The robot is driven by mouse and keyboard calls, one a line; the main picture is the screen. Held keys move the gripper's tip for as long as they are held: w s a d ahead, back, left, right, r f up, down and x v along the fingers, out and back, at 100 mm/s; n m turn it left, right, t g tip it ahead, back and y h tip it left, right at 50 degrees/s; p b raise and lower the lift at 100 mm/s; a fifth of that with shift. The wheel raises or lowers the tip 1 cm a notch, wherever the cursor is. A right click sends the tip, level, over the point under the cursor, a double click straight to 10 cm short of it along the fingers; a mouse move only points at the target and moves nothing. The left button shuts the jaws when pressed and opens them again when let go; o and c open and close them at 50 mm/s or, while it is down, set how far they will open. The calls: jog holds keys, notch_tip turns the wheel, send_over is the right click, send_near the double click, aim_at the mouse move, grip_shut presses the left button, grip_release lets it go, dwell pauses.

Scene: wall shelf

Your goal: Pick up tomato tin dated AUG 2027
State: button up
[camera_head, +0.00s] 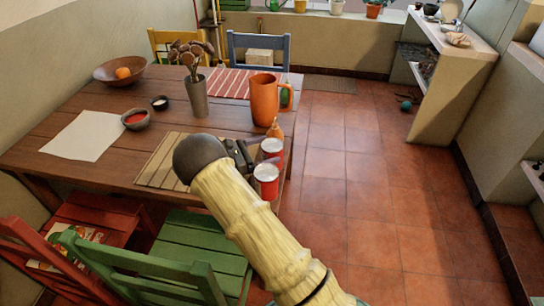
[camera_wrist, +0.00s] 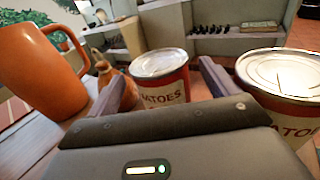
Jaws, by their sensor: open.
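Two red tins with pale tops stand at the right edge of the wooden table. The farther tin (camera_head: 271,147) is in front of my gripper (camera_head: 248,156), and the nearer tin (camera_head: 266,181) stands beside it. In the wrist view the farther tin (camera_wrist: 163,80) shows part of a tomatoes label between my open fingers (camera_wrist: 166,72); I cannot tell how far it is between them. The nearer tin (camera_wrist: 284,85) is close at the right, outside the right finger, its lower part hidden by my gripper. No date is readable on either tin.
A large orange mug (camera_head: 264,100) and a small orange bottle (camera_head: 275,131) stand just beyond the tins. A grey vase (camera_head: 196,97), small bowl (camera_head: 135,119), paper (camera_head: 84,135) and slatted mat (camera_head: 160,165) are on the table. A green chair (camera_head: 200,240) is in front.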

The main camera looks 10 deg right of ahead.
aim_at(278, 146)
jog(key=d, duration=0.4)
jog(key=shift+w+r, duration=0.1)
jog(key=shift+w, duration=0.3)
jog(key=shift+d, duration=0.4)
jog(key=shift+s+a, duration=0.1)
jog(key=shift+a, duration=0.15)
jog(key=shift+r, duration=0.1)
jog(key=c, duration=1.4)
jog(key=shift+o, duration=0.2)
notch_tip(278, 146, up, 10)
jog(key=shift+p, duration=0.5)
